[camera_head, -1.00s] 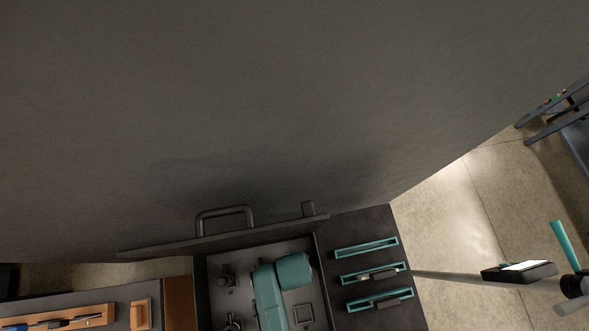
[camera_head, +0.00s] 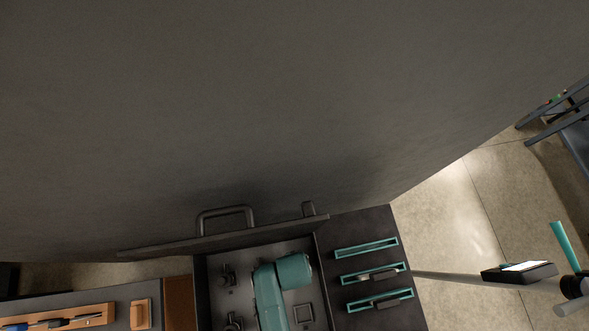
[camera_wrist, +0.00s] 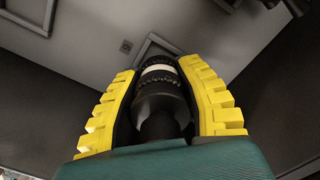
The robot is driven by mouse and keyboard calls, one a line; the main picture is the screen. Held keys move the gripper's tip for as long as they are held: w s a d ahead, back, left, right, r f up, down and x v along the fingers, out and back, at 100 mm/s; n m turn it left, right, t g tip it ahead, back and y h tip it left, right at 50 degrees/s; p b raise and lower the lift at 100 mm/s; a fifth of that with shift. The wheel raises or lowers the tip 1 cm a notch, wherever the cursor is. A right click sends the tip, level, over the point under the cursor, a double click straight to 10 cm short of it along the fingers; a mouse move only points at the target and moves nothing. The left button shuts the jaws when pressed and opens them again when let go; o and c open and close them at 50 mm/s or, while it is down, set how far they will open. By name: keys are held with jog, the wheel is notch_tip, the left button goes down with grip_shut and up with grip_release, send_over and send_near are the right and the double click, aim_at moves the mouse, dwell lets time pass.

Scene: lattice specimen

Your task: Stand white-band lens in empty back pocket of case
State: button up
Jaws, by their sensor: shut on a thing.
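In the wrist view my gripper (camera_wrist: 165,105) has its yellow ribbed fingers closed on both sides of the white-band lens (camera_wrist: 158,90). The lens is a black barrel with ridged rings and a white band near its far end. Beyond it lies the grey case floor (camera_wrist: 95,55) with a raised square pocket frame (camera_wrist: 152,42), partly hidden by the lens and a finger. Whether the lens touches the pocket cannot be told. In the head view the open case (camera_head: 243,252) shows a square pocket (camera_head: 303,312); my teal arm covers its middle and hides the gripper.
The case lid (camera_head: 225,238) with a handle stands up at the back. Black fittings (camera_head: 227,278) sit in the case's left part. Right of it is a dark panel with several teal-framed slots (camera_head: 365,247). Left is an orange tool tray (camera_head: 60,318).

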jog(key=shift+f, duration=0.55)
dwell(0.4)
jog(key=o, duration=1.6)
notch_tip(320, 180, up, 5)
jog(key=p, duration=0.5)
jog(key=shift+r, duration=0.15)
notch_tip(320, 180, up, 12)
jog(key=shift+f, duration=0.1)
